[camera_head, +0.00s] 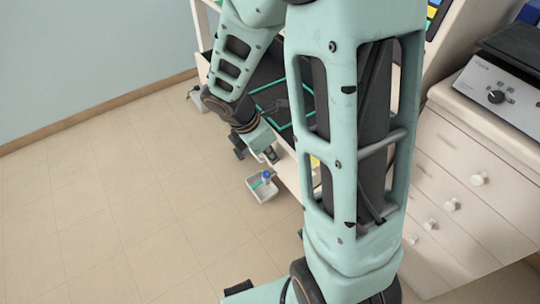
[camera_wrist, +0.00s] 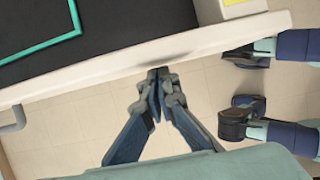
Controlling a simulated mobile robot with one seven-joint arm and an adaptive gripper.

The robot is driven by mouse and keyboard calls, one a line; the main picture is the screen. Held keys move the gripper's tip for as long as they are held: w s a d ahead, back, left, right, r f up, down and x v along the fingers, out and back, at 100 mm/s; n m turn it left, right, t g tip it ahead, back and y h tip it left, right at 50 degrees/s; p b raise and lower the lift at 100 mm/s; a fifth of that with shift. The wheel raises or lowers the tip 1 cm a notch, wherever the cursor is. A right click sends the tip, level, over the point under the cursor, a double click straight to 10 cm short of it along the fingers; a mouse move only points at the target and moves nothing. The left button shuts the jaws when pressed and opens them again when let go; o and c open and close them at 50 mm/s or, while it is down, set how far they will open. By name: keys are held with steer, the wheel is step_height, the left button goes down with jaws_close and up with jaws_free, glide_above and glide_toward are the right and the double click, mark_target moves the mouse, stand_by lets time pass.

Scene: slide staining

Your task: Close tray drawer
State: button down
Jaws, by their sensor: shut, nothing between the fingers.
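My gripper (camera_head: 270,156) is low beside the front edge of a white cart or bench in the head view. In the wrist view its fingers (camera_wrist: 158,82) are together and empty, with the tips at or very near a long white edge (camera_wrist: 100,72); I cannot tell if they touch it. Behind that edge lies a black surface (camera_wrist: 120,22) with a green outline. A small white tray (camera_head: 262,195) holding a blue-topped item shows below my gripper in the head view. I cannot tell which of these is the tray drawer, as my arm hides much of the cart.
A white drawer cabinet (camera_head: 465,150) with round knobs stands at the right, with a grey device (camera_head: 500,95) on top. A grey bent handle (camera_wrist: 14,120) shows at the left of the wrist view. The tiled floor (camera_head: 130,190) at the left is clear.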

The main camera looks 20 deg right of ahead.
steer(key=shift+d, duration=0.1)
steer(key=w+d+p, duration=0.2)
steer(key=d+p, duration=0.1)
steer(key=d, duration=0.4)
steer(key=w+d+p, duration=0.2)
steer(key=d+p, duration=0.1)
steer(key=d, duration=0.5)
steer(key=w+d+p, duration=0.2)
steer(key=d+p, duration=0.1)
steer(key=d, duration=0.4)
steer(key=shift+d, duration=0.25)
steer(key=shift+d+r, duration=0.1)
